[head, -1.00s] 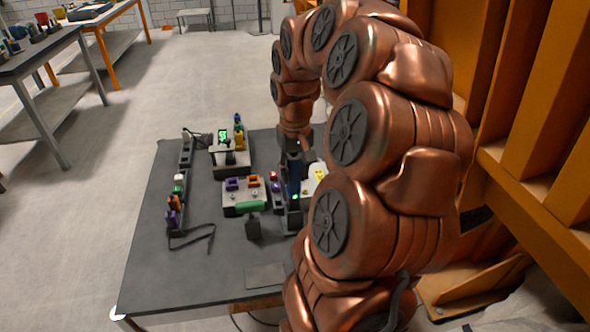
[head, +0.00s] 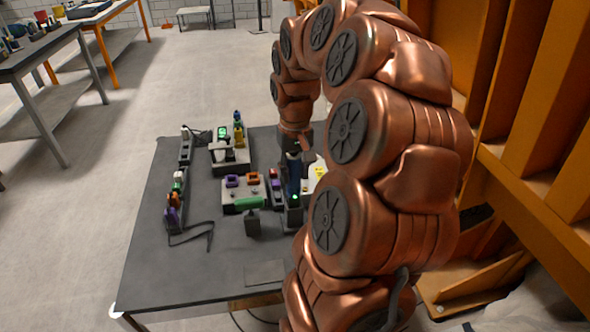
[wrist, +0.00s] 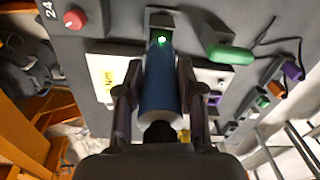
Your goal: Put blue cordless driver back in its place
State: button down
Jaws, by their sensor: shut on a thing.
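The blue cordless driver (wrist: 158,85) is a blue cylinder in the middle of the wrist view. My gripper (wrist: 158,100) has one finger on each side of it and is shut on it. The driver's far end meets a dark holder (wrist: 160,20) with a lit green light near it. In the head view the driver (head: 294,172) stands upright in a dark slot-like holder (head: 292,218) with a green light, below my gripper (head: 296,150). How deep it sits is hidden.
A green-handled tool (head: 250,202) stands just left of the holder. A grey block with purple and orange pieces (head: 243,189) is behind it. A rack of coloured items (head: 175,195) and a black strap lie at left. The front of the dark table (head: 190,285) is mostly clear.

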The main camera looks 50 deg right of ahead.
aim_at(295, 155)
jog(key=shift+f+b, duration=1)
jog(key=shift+f, duration=0.5)
jog(key=shift+c, duration=0.8)
grip_release()
jog(key=shift+r, duration=0.1)
jog(key=shift+r+p, duration=1.15)
jog(key=shift+r, duration=2.75)
jog(key=shift+s, duration=0.1)
